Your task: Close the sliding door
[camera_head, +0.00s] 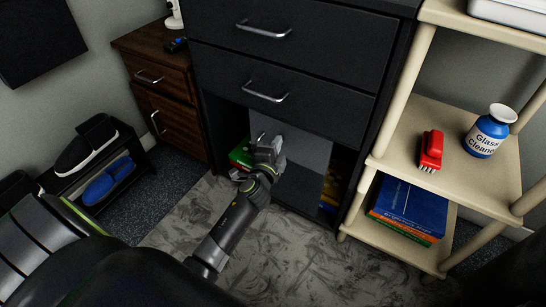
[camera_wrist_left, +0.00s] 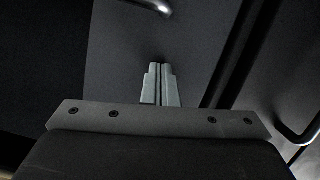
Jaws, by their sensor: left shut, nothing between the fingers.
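The sliding door (camera_head: 302,182) is a plain grey panel in the low compartment of the black cabinet (camera_head: 290,62). It stands near the middle of the opening, with dark gaps on both its left and right. My left gripper (camera_head: 277,146) is in front of the door's upper left part. Its fingers (camera_wrist_left: 161,85) are shut and empty, pointing at a dark flat panel in the left wrist view. I cannot tell whether the fingertips touch the door. The gripper and forearm hide part of the door's left side. My right gripper is not in view.
Two drawers with metal handles (camera_head: 265,92) are above the compartment. A green box (camera_head: 241,153) shows at its left. A cream shelf (camera_head: 448,138) with a red brush (camera_head: 431,151) and a glass cleaner bottle (camera_head: 488,132) stands right. A shoe rack (camera_head: 137,163) is left.

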